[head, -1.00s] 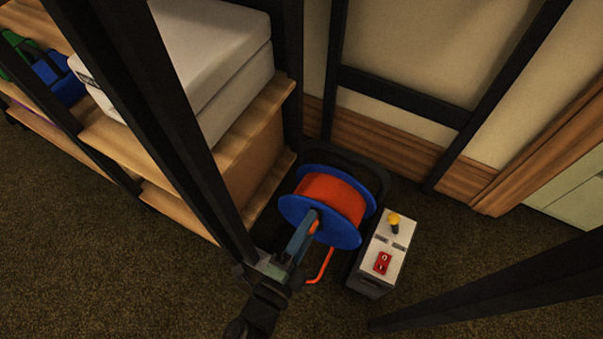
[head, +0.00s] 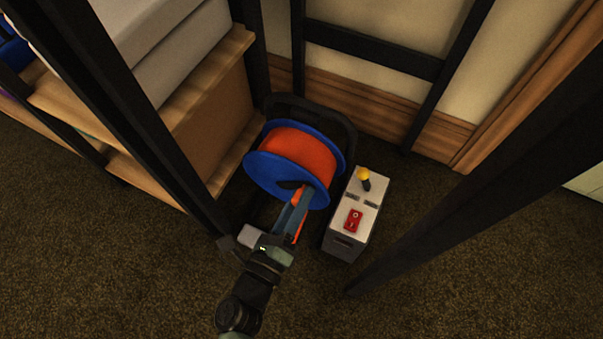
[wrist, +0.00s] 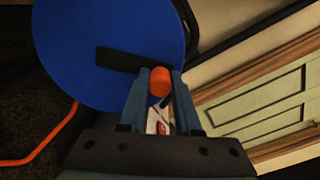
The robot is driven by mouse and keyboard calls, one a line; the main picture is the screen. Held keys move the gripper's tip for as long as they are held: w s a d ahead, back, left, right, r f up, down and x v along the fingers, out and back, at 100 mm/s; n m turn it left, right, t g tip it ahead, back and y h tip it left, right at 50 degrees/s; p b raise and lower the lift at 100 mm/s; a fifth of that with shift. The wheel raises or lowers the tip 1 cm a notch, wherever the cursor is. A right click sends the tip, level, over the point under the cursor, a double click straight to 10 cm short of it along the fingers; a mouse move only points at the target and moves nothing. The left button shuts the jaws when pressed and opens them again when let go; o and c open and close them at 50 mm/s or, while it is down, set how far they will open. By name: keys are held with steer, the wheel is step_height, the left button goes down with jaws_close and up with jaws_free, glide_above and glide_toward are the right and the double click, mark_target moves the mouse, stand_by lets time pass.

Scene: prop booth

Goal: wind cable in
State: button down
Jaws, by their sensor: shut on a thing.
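The cable reel (head: 262,172) stands on the carpet, with blue flanges and orange cable (head: 305,149) wound between them. My gripper (head: 300,200) is at the reel's near face. In the wrist view my gripper (wrist: 160,84) is shut on the orange crank handle (wrist: 159,80), which sits between its fingers. A dark crank arm (wrist: 118,60) runs from the handle across the blue flange (wrist: 75,40). A loose length of orange cable (wrist: 40,152) leaves the reel at the lower left of the wrist view.
A grey control box (head: 341,238) with a red switch and a yellow-topped lever stands right of the reel. A wooden shelf unit (head: 205,87) is close on the left. Dark posts (head: 480,175) cross the right side. Open carpet (head: 440,295) lies in front.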

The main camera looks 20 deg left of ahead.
steer(key=shift+d+f+m+b, duration=0.25)
steer(key=shift+f+m+b, duration=0.2)
steer(key=shift+m, duration=0.25)
steer(key=c, duration=0.6)
jaws_free()
steer(key=shift+s+r, duration=0.1)
steer(key=s+p, duration=0.5)
steer(key=s, duration=0.8)
steer(key=shift+d, duration=0.1)
